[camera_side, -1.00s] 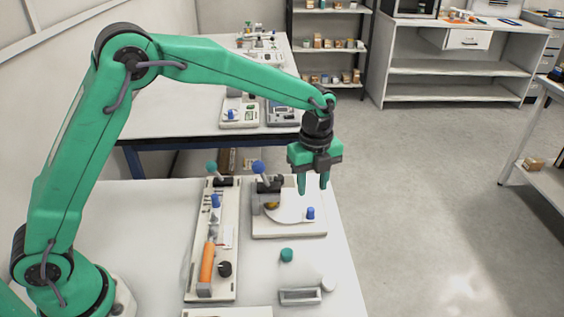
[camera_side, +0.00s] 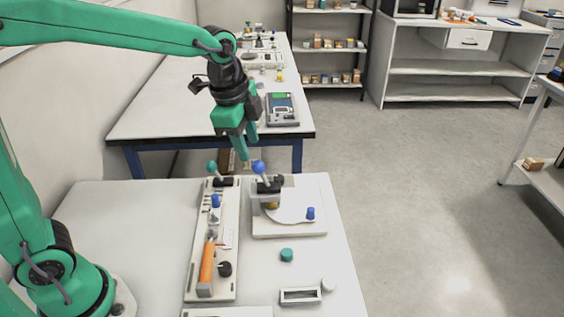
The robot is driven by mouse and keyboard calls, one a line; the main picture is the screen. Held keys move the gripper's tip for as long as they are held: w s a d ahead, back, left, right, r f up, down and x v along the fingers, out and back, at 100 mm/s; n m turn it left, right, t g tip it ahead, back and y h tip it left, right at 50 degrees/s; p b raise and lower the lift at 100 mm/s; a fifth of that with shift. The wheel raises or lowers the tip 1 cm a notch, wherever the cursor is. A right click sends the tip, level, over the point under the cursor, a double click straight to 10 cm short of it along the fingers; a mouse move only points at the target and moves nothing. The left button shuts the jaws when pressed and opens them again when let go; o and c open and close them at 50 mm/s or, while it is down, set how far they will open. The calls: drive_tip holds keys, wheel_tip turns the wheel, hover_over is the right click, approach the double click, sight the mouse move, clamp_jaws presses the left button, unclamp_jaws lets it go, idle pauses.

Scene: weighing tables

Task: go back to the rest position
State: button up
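My gripper (camera_side: 248,147) hangs above the back edge of the near table (camera_side: 120,215), just over the blue-knobbed lever (camera_side: 259,168). It looks apart from the lever, though the exact gap is hard to judge. Its two green fingers point down and slightly right. They overlap in this view, so the opening between them is unclear. I see nothing held between them.
A long board (camera_side: 230,270) with levers and an orange handle lies on the near table. Beside it stands a white base plate (camera_side: 310,227) with a blue knob. A teal cap (camera_side: 287,255) and a small tray (camera_side: 300,296) lie in front. The table's left side is clear.

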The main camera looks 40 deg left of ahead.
drive_tip(key=s+a+n+t, duration=0.1)
drive_tip(key=s+a+n, duration=0.2)
drive_tip(key=s+n, duration=0.3)
drive_tip(key=s+a+n+t, duration=0.2)
drive_tip(key=s+a+n, duration=0.1)
drive_tip(key=s+n, duration=0.4)
drive_tip(key=shift+s+a+r, duration=0.35)
drive_tip(key=shift+s+r, duration=0.1)
drive_tip(key=shift+s, duration=1.35)
